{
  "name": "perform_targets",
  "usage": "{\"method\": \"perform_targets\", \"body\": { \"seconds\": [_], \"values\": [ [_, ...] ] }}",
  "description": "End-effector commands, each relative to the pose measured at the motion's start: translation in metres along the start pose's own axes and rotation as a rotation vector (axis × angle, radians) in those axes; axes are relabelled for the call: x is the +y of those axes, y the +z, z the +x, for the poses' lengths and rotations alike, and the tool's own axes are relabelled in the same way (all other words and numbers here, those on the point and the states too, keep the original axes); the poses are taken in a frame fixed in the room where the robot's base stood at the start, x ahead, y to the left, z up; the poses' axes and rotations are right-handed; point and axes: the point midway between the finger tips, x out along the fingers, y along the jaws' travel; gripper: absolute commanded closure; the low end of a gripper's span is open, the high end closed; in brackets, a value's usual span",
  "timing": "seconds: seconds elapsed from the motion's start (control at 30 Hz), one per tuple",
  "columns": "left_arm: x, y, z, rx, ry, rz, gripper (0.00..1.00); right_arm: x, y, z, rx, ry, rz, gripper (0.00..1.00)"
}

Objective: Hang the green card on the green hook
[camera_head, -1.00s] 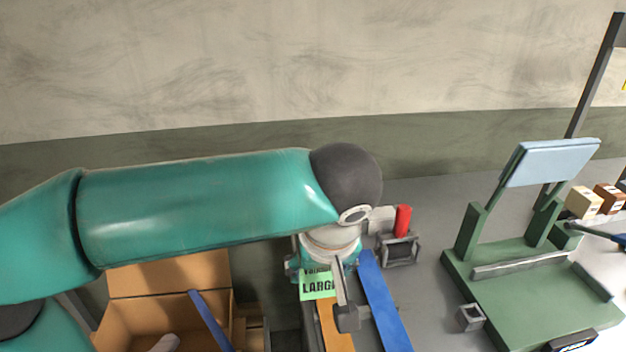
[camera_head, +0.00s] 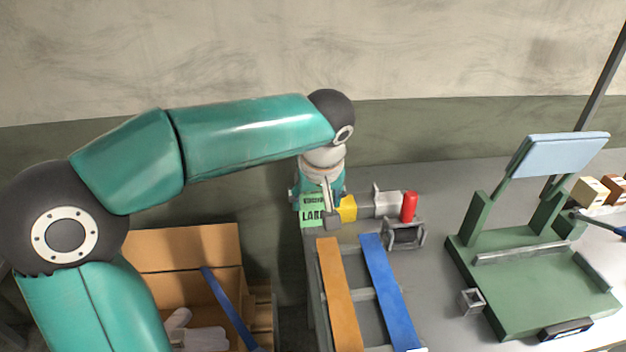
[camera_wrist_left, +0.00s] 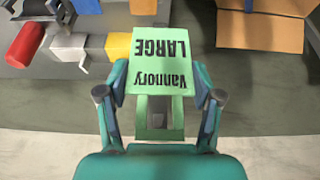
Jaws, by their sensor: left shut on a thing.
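The green card (camera_head: 313,210) has dark print; in the left wrist view the card (camera_wrist_left: 161,58) reads "Vannory LARGE" upside down. My left gripper (camera_head: 322,194) is shut on the card and holds it near the back left corner of the bench. In the left wrist view the gripper's fingers (camera_wrist_left: 160,88) flank the card's sides. A yellow block (camera_head: 347,208) is just right of the card in the head view. I cannot make out a green hook for certain; the card and gripper hide part of that area. My right gripper is not in view.
A red cylinder (camera_head: 409,207) stands right of the yellow block. Orange (camera_head: 338,290) and blue (camera_head: 388,285) strips lie in front. A green stand (camera_head: 530,270) is on the right. An open cardboard box (camera_head: 185,250) with pale gloves is at the lower left.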

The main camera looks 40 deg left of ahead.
Motion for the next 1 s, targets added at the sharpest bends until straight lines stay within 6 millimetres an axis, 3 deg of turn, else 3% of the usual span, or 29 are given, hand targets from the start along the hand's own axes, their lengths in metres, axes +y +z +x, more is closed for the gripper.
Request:
{"method": "perform_targets", "body": {
  "seconds": [0.23,0.47,0.6,1.0],
  "values": [
    [0.000,-0.018,0.007,0.000,-0.001,-0.002,0.51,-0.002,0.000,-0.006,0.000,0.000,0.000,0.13],
    [-0.001,-0.051,0.020,-0.001,-0.003,-0.003,0.51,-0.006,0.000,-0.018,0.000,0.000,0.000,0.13],
    [-0.001,-0.044,0.030,-0.001,-0.002,0.000,0.51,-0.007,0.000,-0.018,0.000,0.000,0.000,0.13],
    [-0.001,-0.041,0.036,0.000,0.000,-0.001,0.51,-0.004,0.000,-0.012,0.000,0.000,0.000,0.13]
  ]
}}
